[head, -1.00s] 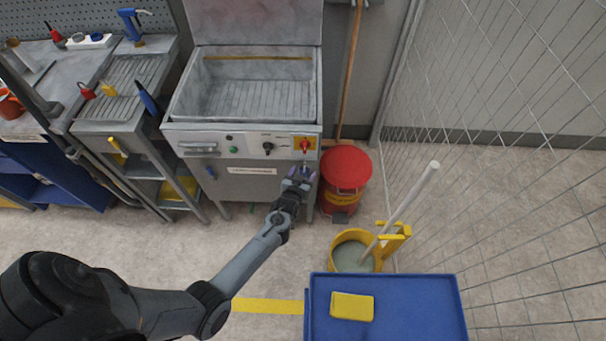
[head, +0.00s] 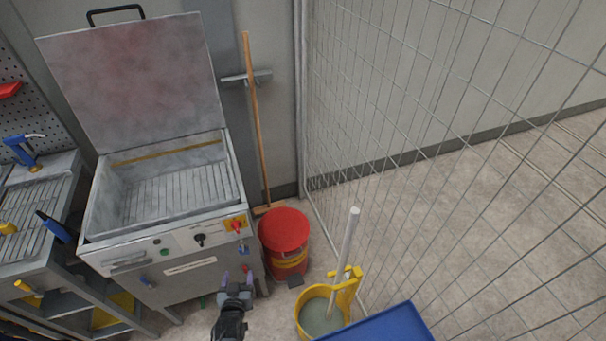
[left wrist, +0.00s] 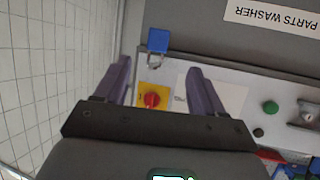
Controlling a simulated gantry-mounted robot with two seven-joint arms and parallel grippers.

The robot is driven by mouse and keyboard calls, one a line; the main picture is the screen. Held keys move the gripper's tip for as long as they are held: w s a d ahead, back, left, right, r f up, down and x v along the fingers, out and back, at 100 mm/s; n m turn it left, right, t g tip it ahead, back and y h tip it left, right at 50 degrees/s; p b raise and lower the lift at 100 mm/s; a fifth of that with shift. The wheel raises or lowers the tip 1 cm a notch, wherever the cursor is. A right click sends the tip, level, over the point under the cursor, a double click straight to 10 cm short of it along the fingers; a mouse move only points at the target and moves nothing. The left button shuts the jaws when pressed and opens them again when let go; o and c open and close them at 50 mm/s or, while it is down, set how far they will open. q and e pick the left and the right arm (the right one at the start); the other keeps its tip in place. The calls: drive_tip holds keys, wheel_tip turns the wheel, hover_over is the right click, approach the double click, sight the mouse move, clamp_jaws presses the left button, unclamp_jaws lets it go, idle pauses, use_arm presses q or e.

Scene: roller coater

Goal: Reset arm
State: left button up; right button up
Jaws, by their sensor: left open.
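My left gripper (head: 237,282) is open and empty, low in front of the right side of the parts washer (head: 215,284). In the left wrist view, its two purple-grey fingers (left wrist: 160,88) stand apart. Between them shows the red rotary switch (left wrist: 152,99) on its yellow plate. The switch (head: 237,225) is also in the head view, above the gripper. A blue padlock (left wrist: 158,40) sits at the panel's edge by the switch, beyond the fingertips. I see no contact between the fingers and the switch or padlock. My right gripper is not in view.
The washer's lid (head: 135,80) stands open. A red bin (head: 284,230) is right of the washer, with a broom (head: 254,120) behind it. A yellow mop bucket (head: 312,318) and blue cart (head: 385,325) are front right. A wire fence (head: 420,150) closes the right side.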

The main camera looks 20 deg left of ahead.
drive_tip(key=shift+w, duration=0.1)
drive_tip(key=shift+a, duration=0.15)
use_arm(q)
drive_tip(key=s+d+r+m+g+h, duration=0.35)
drive_tip(key=s+d+r, duration=0.3)
drive_tip(key=s, duration=0.35)
drive_tip(key=s+d+r+m+g+h, duration=0.25)
drive_tip(key=s+d+r+g, duration=0.25)
drive_tip(key=s+r, duration=0.45)
wheel_tip(320, 180, up, 30)
drive_tip(key=s+p, duration=0.1)
drive_tip(key=p, duration=3)
drive_tip(key=shift+a+m, duration=0.15)
drive_tip(key=shift+m, duration=0.25)
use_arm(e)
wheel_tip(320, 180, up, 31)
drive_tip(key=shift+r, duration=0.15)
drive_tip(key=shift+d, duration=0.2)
use_arm(q)
drive_tip(key=shift+a, duration=0.1)
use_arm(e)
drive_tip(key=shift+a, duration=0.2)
